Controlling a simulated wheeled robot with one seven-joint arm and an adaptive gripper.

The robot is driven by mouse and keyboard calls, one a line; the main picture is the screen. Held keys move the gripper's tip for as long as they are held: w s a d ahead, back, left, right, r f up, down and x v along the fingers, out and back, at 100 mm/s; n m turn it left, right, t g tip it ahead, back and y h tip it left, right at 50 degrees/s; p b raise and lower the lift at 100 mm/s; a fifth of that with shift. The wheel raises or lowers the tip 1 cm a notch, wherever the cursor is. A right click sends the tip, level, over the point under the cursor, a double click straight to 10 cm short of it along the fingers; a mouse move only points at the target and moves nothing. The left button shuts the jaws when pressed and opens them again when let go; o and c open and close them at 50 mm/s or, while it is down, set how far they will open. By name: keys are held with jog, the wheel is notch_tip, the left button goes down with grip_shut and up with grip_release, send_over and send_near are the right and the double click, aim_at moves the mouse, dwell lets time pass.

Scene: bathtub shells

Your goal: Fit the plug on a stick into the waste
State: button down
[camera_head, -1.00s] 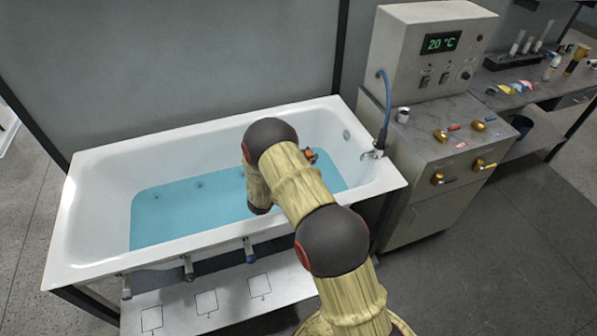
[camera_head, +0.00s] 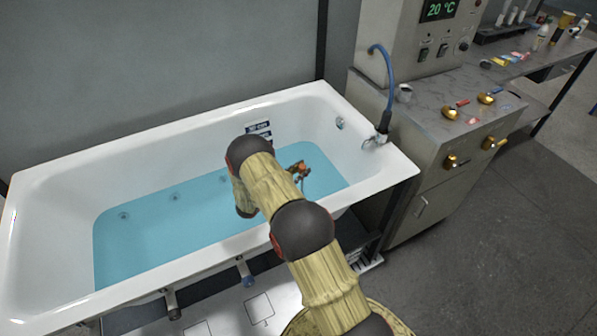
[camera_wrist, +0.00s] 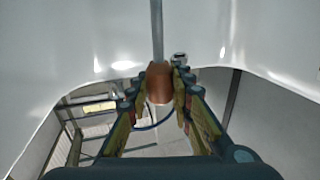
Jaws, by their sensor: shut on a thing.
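My gripper (camera_wrist: 160,90) is shut on an orange-brown grip piece (camera_wrist: 159,82) of the stick. The grey stick (camera_wrist: 157,30) runs from it to the top edge of the wrist view. The plug end is not clearly visible. In the head view my gripper (camera_head: 299,171) is over the right part of the white bathtub (camera_head: 60,175), above the blue water (camera_head: 165,225). The waste cannot be made out in the head view. A small round metal fitting (camera_wrist: 179,57) shows beside the stick in the wrist view; I cannot tell if it is the waste.
A round overflow fitting (camera_head: 340,123) is on the tub's right end wall. A tap with a blue hose (camera_head: 388,85) stands at the right rim, by a grey control cabinet (camera_head: 425,200). Several jets line the far wall. Open floor lies at the front right.

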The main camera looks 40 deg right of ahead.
jog(key=shift+a, duration=0.15)
jog(key=shift+f, duration=0.15)
notch_tip(320, 180, down, 5)
jog(key=b, duration=0.3)
jog(key=shift+f, duration=0.2)
dwell(0.4)
jog(key=shift+s+f, duration=0.1)
jog(key=shift+f, duration=2.2)
dwell(1.2)
jog(key=c, duration=1.5)
grip_release()
jog(key=shift+a, duration=0.1)
jog(key=a, duration=1.2)
jog(key=shift+s, duration=0.15)
